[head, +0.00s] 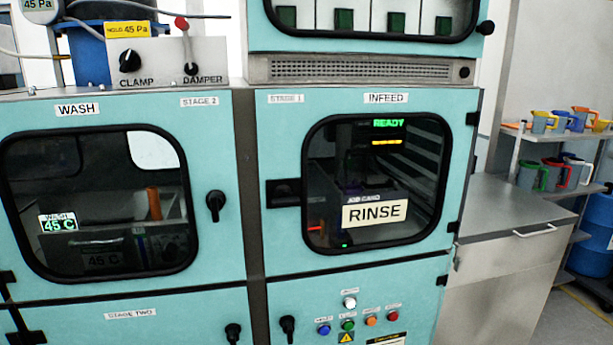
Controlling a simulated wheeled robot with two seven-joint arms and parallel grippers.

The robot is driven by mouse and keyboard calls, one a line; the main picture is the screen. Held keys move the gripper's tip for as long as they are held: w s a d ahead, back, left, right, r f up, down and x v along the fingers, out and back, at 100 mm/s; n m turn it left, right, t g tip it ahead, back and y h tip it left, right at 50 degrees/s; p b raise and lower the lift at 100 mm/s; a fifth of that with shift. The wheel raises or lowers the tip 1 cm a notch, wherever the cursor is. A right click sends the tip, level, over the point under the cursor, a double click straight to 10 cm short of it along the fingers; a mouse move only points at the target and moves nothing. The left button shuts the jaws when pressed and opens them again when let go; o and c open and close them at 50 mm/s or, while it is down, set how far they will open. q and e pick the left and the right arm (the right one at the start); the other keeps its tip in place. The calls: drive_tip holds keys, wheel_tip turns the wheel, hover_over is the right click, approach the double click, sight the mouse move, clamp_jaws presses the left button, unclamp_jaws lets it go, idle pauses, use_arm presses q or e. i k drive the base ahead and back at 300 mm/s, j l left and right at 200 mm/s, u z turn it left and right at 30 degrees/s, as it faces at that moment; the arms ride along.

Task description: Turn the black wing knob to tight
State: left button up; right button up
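A black knob (130,60) sits on the front of a grey control box at the upper left, above the label CLAMP. A pale mark shows on it, but its exact setting is too small to tell. No word "tight" is legible near it. Neither of my grippers is in view.
The grey box (207,58) also carries a red-tipped damper lever (184,40). It stands on a teal cabinet with two windowed doors and black handles (215,205). A blue cylinder (88,60) stands behind the box. A steel counter (510,215) and jug shelves are at right.

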sight(129, 60)
drive_tip(key=u, duration=1.35)
